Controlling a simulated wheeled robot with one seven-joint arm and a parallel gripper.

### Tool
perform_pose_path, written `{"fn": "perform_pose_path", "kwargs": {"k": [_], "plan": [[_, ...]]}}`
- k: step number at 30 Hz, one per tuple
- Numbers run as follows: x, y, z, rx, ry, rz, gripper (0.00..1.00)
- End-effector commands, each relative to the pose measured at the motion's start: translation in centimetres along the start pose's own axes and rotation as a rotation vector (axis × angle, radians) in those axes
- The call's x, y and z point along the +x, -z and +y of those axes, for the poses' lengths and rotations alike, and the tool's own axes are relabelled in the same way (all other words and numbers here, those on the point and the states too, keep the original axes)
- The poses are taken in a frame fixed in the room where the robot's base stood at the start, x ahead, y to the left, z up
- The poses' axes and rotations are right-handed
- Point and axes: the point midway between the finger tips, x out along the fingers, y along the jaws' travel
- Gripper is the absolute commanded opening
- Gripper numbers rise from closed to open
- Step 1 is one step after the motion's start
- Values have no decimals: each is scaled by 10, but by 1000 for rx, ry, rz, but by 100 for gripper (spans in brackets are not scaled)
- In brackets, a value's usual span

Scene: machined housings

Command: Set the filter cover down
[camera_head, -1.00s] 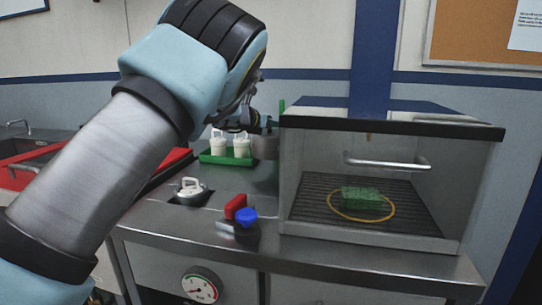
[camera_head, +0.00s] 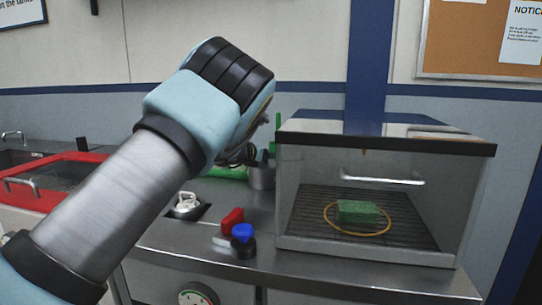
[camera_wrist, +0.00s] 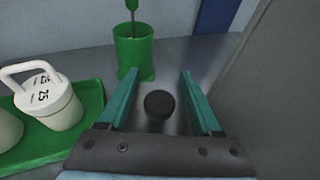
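No part is marked as the filter cover. A white part with a looped handle (camera_head: 187,203) sits in a dark recess in the counter. In the wrist view, a white lidded canister with a handle and "25" on top (camera_wrist: 55,103) stands in a green tray (camera_wrist: 35,155), left of my gripper. My gripper (camera_wrist: 158,80) is open, its teal fingers apart. A black round thing (camera_wrist: 159,105) shows between them with gaps on both sides; I cannot tell its height. In the head view my arm mostly hides the gripper.
A green cup with a stick (camera_wrist: 134,52) stands just beyond the fingers. A grey cylinder (camera_head: 262,178) stands left of the glass-fronted cabinet (camera_head: 462,205), which holds a green block (camera_head: 358,211). Red and blue knobs (camera_head: 242,232) are near the counter's front. A red-framed basin (camera_head: 60,180) is at left.

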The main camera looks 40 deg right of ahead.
Motion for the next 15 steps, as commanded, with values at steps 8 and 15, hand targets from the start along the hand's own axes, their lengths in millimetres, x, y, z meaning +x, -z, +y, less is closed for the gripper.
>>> {"fn": "perform_pose_path", "kwargs": {"k": [8, 15], "plan": [[-2, 0, 0, 0, 0, -1, 66], [-35, 1, 0, -2, -2, -2, 66]]}}
